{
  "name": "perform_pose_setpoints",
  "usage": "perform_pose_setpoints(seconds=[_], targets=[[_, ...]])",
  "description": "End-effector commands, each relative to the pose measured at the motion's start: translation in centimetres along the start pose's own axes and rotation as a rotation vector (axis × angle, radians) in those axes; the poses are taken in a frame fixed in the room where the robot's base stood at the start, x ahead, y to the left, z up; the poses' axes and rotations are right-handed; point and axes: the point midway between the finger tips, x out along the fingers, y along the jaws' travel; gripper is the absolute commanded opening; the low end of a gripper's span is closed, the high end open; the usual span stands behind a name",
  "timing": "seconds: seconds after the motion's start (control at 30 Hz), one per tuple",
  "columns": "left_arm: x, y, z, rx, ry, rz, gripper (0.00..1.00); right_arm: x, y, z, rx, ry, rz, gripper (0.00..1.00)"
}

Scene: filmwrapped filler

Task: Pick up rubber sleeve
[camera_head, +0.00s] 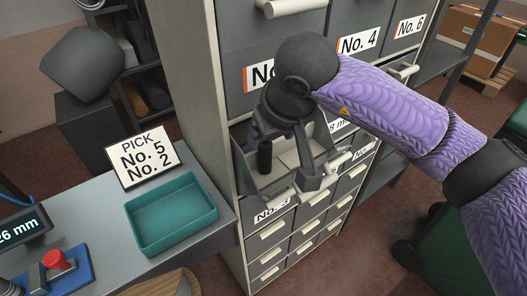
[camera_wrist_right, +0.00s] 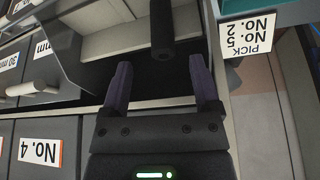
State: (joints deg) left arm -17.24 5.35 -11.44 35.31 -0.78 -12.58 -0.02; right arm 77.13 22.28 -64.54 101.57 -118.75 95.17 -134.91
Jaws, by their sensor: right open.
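A black cylinder that looks like the rubber sleeve (camera_head: 264,157) stands upright in an open drawer (camera_head: 240,165) of the grey cabinet. It also shows in the right wrist view (camera_wrist_right: 162,30), ahead of the fingers and roughly between their lines. My right gripper (camera_head: 287,155) reaches down at the open drawer, close to the sleeve. In the right wrist view its two purple fingers (camera_wrist_right: 160,66) are wide apart with nothing between them. My gripper hides part of the drawer in the head view. My left gripper is not in view.
A teal tray (camera_head: 143,246) lies on the grey bench at left, beside a sign (camera_head: 144,160) reading "PICK No. 5 No. 2". A red button (camera_head: 55,259) sits on the bench. Closed drawers with pale handles surround the open one. The cabinet's side panel (camera_head: 190,60) rises close by.

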Motion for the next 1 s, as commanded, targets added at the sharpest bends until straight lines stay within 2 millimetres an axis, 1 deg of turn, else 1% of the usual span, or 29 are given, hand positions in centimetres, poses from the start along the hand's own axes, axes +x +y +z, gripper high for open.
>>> perform_pose_setpoints(seconds=[0.03,0.1,0.2,0.3,0.43,0.47,0.5,0.57,0.6,0.77,0.8,0.83,1.0], targets=[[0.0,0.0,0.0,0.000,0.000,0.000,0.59,1.1,-0.2,-0.1,0.001,-0.006,-0.003,0.79],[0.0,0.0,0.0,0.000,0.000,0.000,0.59,2.5,-0.3,-0.4,0.002,-0.005,-0.002,0.79],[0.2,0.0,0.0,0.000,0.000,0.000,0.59,3.9,-0.3,-0.4,0.001,-0.002,-0.003,0.79],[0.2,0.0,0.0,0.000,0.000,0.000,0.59,4.2,-0.3,-0.4,0.000,-0.001,-0.002,0.79],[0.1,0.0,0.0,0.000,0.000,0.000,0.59,4.2,-0.3,-0.4,0.000,-0.001,-0.002,0.79],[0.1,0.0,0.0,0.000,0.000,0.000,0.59,4.2,-0.3,-0.4,0.000,-0.001,-0.002,0.75],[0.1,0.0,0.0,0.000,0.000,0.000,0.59,4.2,-0.3,-0.4,0.000,-0.001,-0.002,0.67],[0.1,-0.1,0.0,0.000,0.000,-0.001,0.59,4.2,-0.3,-0.4,0.000,-0.001,-0.002,0.54],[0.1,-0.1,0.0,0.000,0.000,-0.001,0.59,4.2,-0.3,-0.4,0.001,-0.001,-0.002,0.45],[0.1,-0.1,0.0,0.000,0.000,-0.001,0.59,4.2,-0.3,-0.4,0.001,-0.001,-0.003,0.11],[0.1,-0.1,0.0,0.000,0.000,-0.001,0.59,4.1,-0.3,-0.4,0.001,0.000,-0.003,0.03],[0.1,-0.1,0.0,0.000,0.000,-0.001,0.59,4.1,-0.3,-0.4,0.001,-0.001,-0.003,0.00],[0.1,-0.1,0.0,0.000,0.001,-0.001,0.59,4.1,-0.3,-0.4,0.001,0.000,-0.003,0.00]])
